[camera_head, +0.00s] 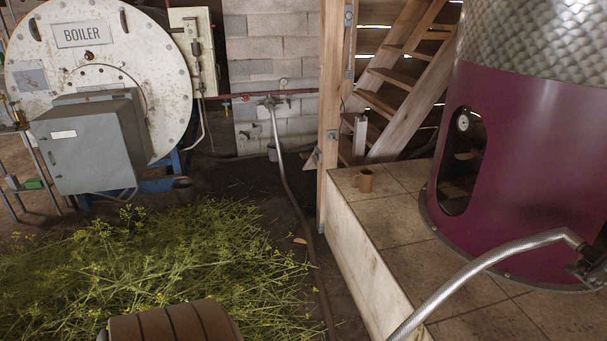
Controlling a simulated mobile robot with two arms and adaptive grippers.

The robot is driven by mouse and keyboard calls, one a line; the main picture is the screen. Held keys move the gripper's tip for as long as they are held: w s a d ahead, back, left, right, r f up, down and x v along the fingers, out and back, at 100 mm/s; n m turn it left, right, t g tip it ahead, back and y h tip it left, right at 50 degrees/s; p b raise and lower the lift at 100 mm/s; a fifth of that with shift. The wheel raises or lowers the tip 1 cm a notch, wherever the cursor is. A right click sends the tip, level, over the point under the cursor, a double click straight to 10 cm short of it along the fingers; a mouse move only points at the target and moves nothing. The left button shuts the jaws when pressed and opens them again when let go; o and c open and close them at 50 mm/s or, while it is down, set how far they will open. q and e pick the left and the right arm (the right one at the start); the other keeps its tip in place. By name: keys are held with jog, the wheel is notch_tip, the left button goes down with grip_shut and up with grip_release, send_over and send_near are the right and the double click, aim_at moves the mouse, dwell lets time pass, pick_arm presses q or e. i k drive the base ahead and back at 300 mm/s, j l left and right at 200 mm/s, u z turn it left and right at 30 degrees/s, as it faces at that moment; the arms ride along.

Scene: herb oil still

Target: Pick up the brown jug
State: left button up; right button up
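The tiled ledge (400,235) carries a large maroon still (530,165) with a silver hose (480,265). Cut herbs (170,265) cover the floor at left, before the boiler (90,75). A brown ribbed object (175,322) is at the bottom edge. Wooden stairs (400,85) rise behind.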

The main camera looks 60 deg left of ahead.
aim_at(366, 180)
jog(key=j+u, duration=0.3)
jog(key=j, duration=0.15)
jog(key=i+j+u, duration=0.15)
jog(key=j+u, duration=0.15)
jog(key=i+j+u, duration=0.15)
jog(key=j+u, duration=0.15)
jog(key=j, duration=0.2)
jog(key=i+j, duration=0.15)
jog(key=j, duration=0.2)
jog(key=i+j, duration=0.15)
jog(key=j, duration=0.2)
jog(key=i+j, duration=0.15)
jog(key=j, duration=0.2)
jog(key=i+j, duration=0.1)
jog(key=j, duration=0.25)
jog(key=z, duration=0.3)
